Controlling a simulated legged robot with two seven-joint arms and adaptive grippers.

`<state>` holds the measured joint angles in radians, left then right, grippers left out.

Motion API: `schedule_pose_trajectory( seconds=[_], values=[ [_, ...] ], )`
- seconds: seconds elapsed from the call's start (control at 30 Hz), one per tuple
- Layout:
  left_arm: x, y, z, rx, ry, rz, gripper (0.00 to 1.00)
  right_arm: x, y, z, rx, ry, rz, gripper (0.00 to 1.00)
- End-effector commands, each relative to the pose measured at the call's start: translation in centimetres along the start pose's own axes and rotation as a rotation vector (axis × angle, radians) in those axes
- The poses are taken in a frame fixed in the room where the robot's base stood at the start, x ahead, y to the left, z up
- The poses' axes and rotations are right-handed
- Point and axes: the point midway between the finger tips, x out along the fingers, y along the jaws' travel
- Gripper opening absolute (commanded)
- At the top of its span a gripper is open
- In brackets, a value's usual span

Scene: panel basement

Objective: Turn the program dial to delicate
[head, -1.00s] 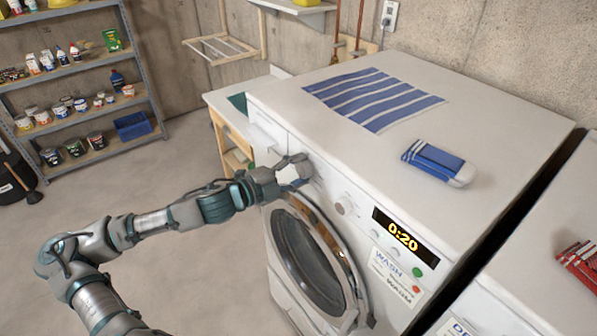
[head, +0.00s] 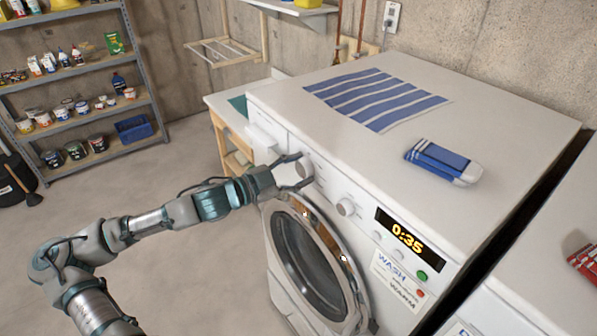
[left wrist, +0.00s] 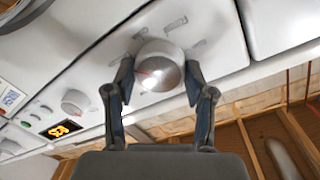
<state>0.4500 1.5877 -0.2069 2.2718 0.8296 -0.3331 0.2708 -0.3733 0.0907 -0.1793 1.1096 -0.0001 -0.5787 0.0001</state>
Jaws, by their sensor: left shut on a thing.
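The program dial (head: 304,167) is a large round knob at the left of the washer's front panel. In the left wrist view the dial (left wrist: 160,66) is silvery with a red pointer mark, and small marks surround it, too blurred to read. My left gripper (head: 298,172) is at the dial. In the left wrist view my left gripper (left wrist: 160,76) has one finger on each side of the dial, shut on it. The washer's display (head: 405,235) reads 0:35. My right gripper is not in view.
A smaller knob (head: 346,207) sits right of the dial, with buttons beyond it. The round door (head: 310,265) is below. A striped cloth (head: 375,98) and a blue-and-white bundle (head: 442,162) lie on top. A shelf (head: 90,95) stands at the back left.

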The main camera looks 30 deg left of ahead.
Motion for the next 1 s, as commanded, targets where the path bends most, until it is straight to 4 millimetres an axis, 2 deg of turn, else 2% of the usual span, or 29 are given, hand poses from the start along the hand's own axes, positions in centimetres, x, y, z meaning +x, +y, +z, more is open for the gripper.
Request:
schedule_pose_trajectory(
  seconds=[0.03,0.5,0.53,0.63,1.0],
  values=[
    [0.07,0.25,0.50,-0.013,-0.010,0.004,0.19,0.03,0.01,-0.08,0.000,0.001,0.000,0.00],
    [0.08,0.35,0.58,-0.029,-0.011,0.007,0.19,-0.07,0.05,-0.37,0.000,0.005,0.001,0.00],
    [0.08,0.36,0.59,-0.028,-0.011,0.007,0.56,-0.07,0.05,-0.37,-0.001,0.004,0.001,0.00],
    [0.07,0.32,0.50,-0.027,-0.009,0.006,0.80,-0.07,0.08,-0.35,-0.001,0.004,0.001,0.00],
    [0.02,0.11,-0.05,-0.022,-0.003,0.001,0.80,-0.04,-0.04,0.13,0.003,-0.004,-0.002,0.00]
  ],
)
